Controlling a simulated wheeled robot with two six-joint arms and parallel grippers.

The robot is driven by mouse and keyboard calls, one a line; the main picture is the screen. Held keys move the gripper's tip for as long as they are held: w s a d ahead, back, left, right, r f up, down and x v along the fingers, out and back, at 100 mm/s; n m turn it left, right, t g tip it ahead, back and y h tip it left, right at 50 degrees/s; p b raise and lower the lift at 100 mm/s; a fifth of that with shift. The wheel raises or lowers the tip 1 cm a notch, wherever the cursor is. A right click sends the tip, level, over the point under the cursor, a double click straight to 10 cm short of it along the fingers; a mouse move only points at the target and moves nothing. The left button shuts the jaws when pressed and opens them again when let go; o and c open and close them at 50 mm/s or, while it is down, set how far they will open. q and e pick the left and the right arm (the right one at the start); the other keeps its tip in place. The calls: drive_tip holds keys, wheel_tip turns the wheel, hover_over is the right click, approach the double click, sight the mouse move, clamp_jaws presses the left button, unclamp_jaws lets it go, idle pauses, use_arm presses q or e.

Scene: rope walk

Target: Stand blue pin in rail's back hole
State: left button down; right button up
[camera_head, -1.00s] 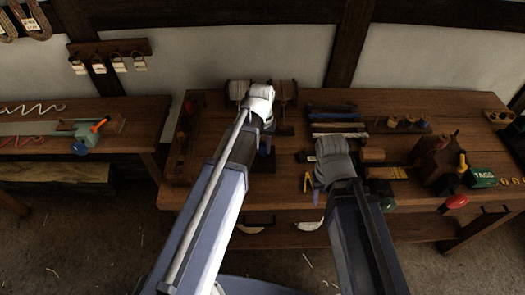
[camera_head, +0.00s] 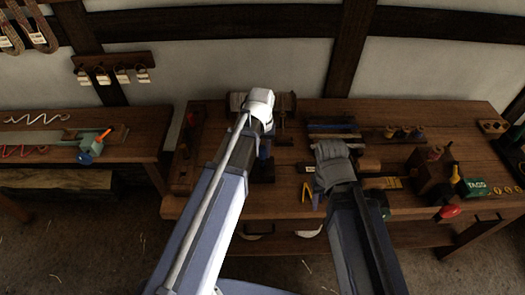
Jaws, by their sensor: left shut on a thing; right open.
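My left gripper (camera_head: 265,138) is over the left part of the bench, with its arm hiding most of the jaws. It is shut on a small blue piece (camera_head: 265,151), which looks like the blue pin. A dark block (camera_head: 263,172) is just below it; I cannot tell whether they touch. A long wooden strip (camera_head: 184,165) at the bench's left end may be the rail; its holes are not clear. My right gripper (camera_head: 322,183) is open over the bench front, largely hidden by its own wrist. I see nothing held in it.
The wooden bench (camera_head: 475,135) has dark bars (camera_head: 332,126) at the back middle. Spools (camera_head: 403,132), a wooden block (camera_head: 428,165) and a green TAGS box (camera_head: 474,187) are to the right. A side bench (camera_head: 140,141) stands at left. Bare bench top lies left of my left gripper.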

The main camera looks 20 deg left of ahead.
use_arm(q)
wheel_tip(320, 180, up, 6)
drive_tip(key=p, duration=0.4)
drive_tip(key=shift+p, duration=0.4)
drive_tip(key=shift+f, duration=0.1)
idle(0.3)
